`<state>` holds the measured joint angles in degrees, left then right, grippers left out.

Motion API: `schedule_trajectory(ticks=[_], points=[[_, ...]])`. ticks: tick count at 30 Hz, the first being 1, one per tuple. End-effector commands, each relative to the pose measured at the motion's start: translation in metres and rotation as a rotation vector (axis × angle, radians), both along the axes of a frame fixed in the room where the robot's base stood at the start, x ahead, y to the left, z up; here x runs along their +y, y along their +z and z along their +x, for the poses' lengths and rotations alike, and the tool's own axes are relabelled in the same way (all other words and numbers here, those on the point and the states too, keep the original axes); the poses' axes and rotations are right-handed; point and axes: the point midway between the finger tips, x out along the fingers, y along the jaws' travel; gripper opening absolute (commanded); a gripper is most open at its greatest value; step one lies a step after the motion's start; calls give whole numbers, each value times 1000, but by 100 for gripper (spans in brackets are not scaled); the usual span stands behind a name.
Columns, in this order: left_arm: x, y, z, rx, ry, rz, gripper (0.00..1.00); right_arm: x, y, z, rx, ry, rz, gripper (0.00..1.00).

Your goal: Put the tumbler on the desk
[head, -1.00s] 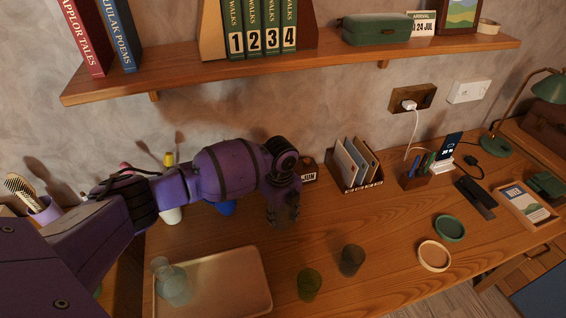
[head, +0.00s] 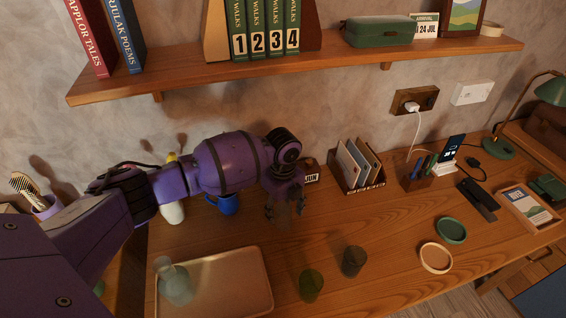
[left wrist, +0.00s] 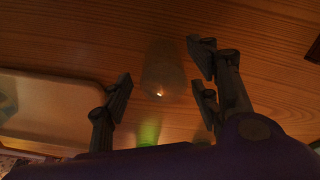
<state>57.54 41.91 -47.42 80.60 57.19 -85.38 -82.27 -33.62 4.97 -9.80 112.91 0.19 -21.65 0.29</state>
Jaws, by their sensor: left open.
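A see-through, smoky tumbler (left wrist: 163,72) shows between the spread fingers of my left gripper in the left wrist view. In the head view it is only a faint brownish shape (head: 283,214) under the gripper, over the wooden desk (head: 225,236). It seems to be at the desk surface, but its base is hard to see. My left gripper (head: 285,208) is open, pointing down around the tumbler; in the left wrist view its fingers (left wrist: 160,90) stand apart on either side of the glass. My right gripper is not in view.
A green glass (head: 311,286) and a dark grey glass (head: 353,261) stand in front. A tray (head: 235,276) with a clear carafe (head: 175,284) is at lower left. A blue mug (head: 222,204) and a file holder (head: 358,168) are behind; a shelf (head: 330,54) hangs above.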

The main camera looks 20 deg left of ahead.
Motion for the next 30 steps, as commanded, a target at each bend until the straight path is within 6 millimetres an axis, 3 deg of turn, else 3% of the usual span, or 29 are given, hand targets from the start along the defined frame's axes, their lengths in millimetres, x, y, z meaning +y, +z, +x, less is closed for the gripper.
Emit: schedule_trajectory(ticks=[3,12,18,30], points=[[-1,32,3,-10,-3,-2,56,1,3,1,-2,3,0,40],[-1,84,2,-6,-2,0,56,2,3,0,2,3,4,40],[-1,95,1,-2,-1,0,56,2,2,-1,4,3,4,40],[-1,95,1,-2,-1,0,56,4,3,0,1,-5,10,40]])
